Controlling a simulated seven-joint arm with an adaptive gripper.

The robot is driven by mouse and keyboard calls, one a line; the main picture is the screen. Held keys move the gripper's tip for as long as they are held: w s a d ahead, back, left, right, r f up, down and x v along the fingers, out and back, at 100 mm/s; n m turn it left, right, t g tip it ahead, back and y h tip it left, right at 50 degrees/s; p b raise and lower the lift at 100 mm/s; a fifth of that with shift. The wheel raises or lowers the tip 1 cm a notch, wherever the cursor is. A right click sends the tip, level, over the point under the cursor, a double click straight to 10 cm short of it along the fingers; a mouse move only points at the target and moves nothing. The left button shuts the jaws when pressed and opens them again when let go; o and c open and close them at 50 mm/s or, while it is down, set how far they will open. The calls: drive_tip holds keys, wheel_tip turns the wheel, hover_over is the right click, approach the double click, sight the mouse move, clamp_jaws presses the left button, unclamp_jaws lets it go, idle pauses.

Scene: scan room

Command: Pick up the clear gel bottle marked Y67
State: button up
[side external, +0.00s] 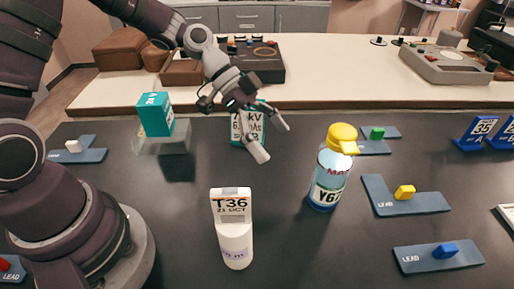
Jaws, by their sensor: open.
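The clear gel bottle (328,180) with a yellow cap stands upright on the dark table, right of centre. Its label shows red letters and a dark code that starts like Y6; the last character is hard to read. My gripper (272,139) is open and empty, up and to the left of the bottle and apart from it. Its fingers point down and to the right.
A teal-and-white box (240,128) is partly hidden behind my gripper. Another teal box (155,115) sits on a clear block at left. Blue LEAD plates (425,202) with coloured blocks lie around.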

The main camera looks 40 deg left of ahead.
sight(336, 153)
drive_tip(key=w+h, duration=0.1)
drive_tip(key=h, duration=0.1)
drive_tip(key=w+d+f+m+t+h, duration=0.1)
drive_tip(key=h, duration=0.1)
drive_tip(key=w+t+h, duration=0.1)
drive_tip(key=h, duration=0.1)
drive_tip(key=shift+d+f+m, duration=0.15)
drive_tip(key=shift+f+m, duration=0.15)
drive_tip(key=shift+f, duration=0.1)
drive_tip(key=w+d, duration=0.1)
drive_tip(key=d, duration=0.1)
drive_tip(key=w+d+t+h, duration=0.1)
drive_tip(key=d, duration=0.1)
drive_tip(key=w+d+t, duration=0.1)
drive_tip(key=d, duration=0.1)
drive_tip(key=shift+d+h, duration=0.3)
drive_tip(key=shift+h, duration=0.1)
drive_tip(key=shift+c, duration=0.4)
drive_tip(key=c, duration=1.3)
